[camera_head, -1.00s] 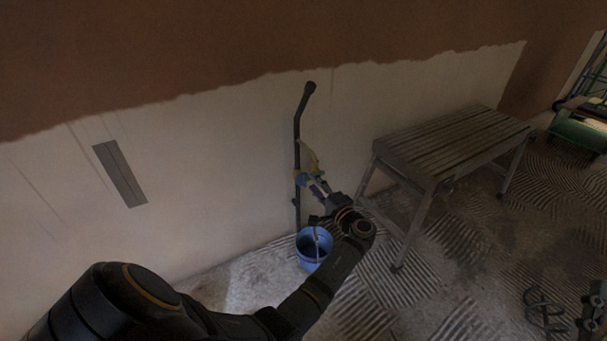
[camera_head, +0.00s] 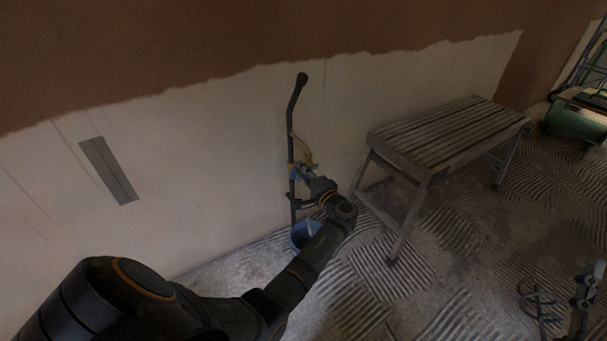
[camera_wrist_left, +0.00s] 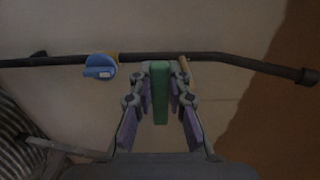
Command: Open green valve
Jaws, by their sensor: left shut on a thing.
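A dark pipe (camera_head: 290,150) stands upright against the wall, its top bent to the right. In the left wrist view the pipe (camera_wrist_left: 210,56) runs across the picture. My left gripper (camera_wrist_left: 160,75) is shut on the green valve (camera_wrist_left: 160,95), a narrow green handle between its fingers. A blue round valve (camera_wrist_left: 100,67) sits on the pipe beside it, left of the gripper in that view. In the head view my left gripper (camera_head: 304,172) is at the pipe's middle and largely hides the valves. A dark jointed part, likely my right gripper (camera_head: 587,285), shows at the lower right; its jaws are unclear.
A blue bucket (camera_head: 300,238) stands on the floor below the gripper, partly covered by my left arm. A slatted wooden bench (camera_head: 450,132) stands to the right of the pipe. A green object (camera_head: 575,121) is at the far right. Open ridged floor lies in front of the bench.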

